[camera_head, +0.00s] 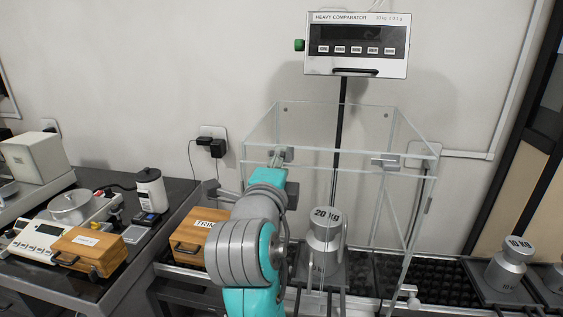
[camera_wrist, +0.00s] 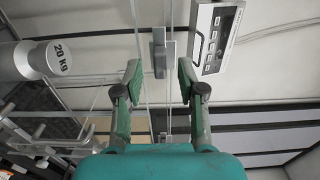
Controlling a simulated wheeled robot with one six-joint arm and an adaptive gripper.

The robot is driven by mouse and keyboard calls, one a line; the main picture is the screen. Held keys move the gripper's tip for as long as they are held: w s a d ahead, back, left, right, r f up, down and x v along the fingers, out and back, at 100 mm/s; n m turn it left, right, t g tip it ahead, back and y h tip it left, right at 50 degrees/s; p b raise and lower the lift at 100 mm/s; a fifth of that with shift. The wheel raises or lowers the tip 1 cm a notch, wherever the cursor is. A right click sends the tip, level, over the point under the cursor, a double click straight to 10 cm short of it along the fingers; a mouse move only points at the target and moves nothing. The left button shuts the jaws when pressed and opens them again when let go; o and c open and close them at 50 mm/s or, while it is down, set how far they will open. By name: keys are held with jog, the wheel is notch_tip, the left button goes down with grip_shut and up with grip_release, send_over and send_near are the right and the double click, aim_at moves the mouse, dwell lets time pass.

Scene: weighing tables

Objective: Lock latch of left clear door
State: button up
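The clear glass case (camera_head: 345,112) stands around a 20 KG weight (camera_head: 323,226), which also shows sideways in the wrist view (camera_wrist: 38,60). A small grey latch (camera_head: 281,154) sits at the upper edge of the left clear door, just beyond the end of my arm. In the wrist view a grey latch block (camera_wrist: 158,55) on a glass edge lies ahead of my gripper (camera_wrist: 159,78). My gripper is open, with its fingers apart and nothing visibly held between them. My arm hides much of the left door in the head view. I cannot tell whether the latch is locked.
A second latch (camera_head: 386,162) is on the right of the case. The comparator display (camera_head: 356,47) stands above and behind it. A wooden box (camera_head: 193,238) is left of my arm; a 10 KG weight (camera_head: 506,264) stands at right.

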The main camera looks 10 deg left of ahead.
jog(key=shift+w, duration=0.7)
grip_shut()
jog(key=shift+n, duration=0.3)
jog(key=shift+f+n, duration=0.1)
jog(key=shift+n, duration=8.5)
